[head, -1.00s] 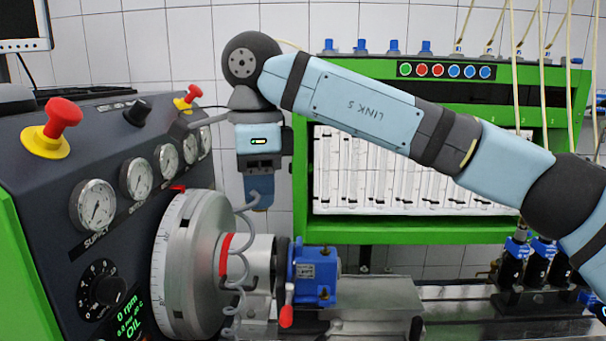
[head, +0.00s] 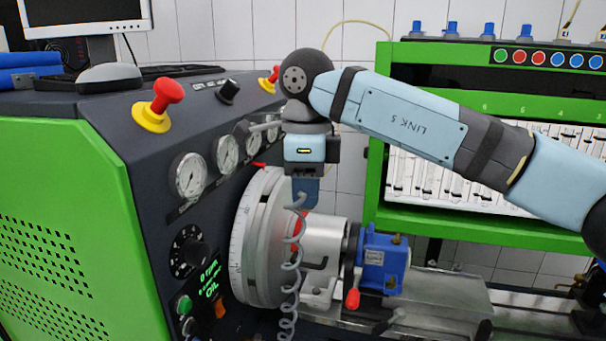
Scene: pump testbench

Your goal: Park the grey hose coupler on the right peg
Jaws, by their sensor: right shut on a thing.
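My right gripper (head: 305,190) points down in front of the console, above and partly in front of the silver flywheel (head: 262,240). Its blue fingers are shut. A grey coiled hose (head: 290,268) hangs from beside the fingertips, in front of the flywheel. The grey coupler at its upper end is mostly hidden by the fingers, and I cannot make out its shape. I cannot clearly pick out the parking pegs. A short grey bar (head: 265,126) sticks out by the gauges, just left of my gripper; I cannot tell what it is. My left gripper is not in view.
The dark console (head: 150,190) with gauges, a red mushroom button (head: 167,92) and a monitor stands at left. A blue pump (head: 382,262) sits right of the flywheel. A green rack (head: 470,225) stands behind my right arm.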

